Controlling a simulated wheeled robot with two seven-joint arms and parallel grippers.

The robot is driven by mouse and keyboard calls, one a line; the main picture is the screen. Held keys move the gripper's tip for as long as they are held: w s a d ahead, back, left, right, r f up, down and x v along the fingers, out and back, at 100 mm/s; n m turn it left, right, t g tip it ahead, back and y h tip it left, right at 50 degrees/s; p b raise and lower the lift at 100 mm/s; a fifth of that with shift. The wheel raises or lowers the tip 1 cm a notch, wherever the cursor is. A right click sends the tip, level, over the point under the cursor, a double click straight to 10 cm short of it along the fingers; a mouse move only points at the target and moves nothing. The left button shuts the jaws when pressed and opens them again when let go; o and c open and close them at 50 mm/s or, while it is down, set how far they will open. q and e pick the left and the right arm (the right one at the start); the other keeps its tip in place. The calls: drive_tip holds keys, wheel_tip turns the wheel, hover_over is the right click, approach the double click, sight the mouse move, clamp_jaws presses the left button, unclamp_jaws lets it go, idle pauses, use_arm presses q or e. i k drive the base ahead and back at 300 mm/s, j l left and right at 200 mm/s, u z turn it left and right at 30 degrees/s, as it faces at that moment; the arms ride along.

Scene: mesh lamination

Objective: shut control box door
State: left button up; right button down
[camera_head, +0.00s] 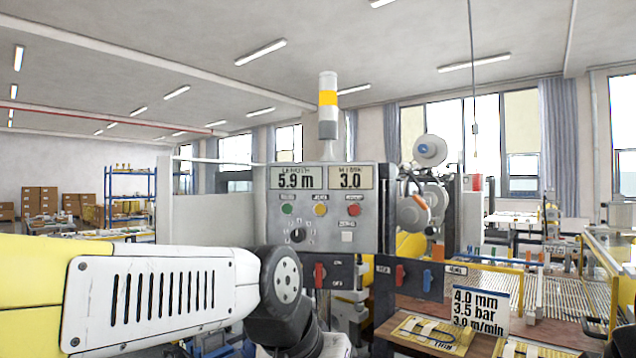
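The grey control box (320,236) stands upright in the middle of the view. Its front carries two displays reading 5.9 m and 3.0, green, yellow and red buttons, and a black rotary knob. A pale upright panel (215,205) stands left of the box; I cannot tell whether it is the box's door. My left arm comes in from the left, in front of the box's lower left side, and bends down at a dark wrist joint. Its gripper is not visible. My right gripper cannot be made out.
A signal tower (328,105) rises above the box. Below are dark panels with red and blue switches (319,272). A sign (480,308) reading 4.0 mm, 3.5 bar stands at the lower right, near a wooden board (430,334). Rollers (412,212) sit right of the box.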

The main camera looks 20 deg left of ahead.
sight(233, 220)
drive_tip(key=j+u, duration=0.7)
drive_tip(key=i+j+u, duration=0.15)
drive_tip(key=j+u, duration=0.25)
drive_tip(key=i+j+u, duration=0.2)
drive_tip(key=u, duration=0.25)
drive_tip(key=i+j+z, duration=0.2)
drive_tip(key=z, duration=0.25)
drive_tip(key=i+j+z, duration=0.2)
drive_tip(key=z, duration=0.2)
drive_tip(key=i+j+z, duration=0.15)
drive_tip(key=j+z, duration=0.3)
drive_tip(key=i+j+z, duration=0.1)
drive_tip(key=j+z, duration=0.2)
drive_tip(key=z, duration=0.15)
drive_tip(key=j+z, duration=0.4)
drive_tip(key=k, duration=0.25)
drive_tip(key=j+z, duration=0.05)
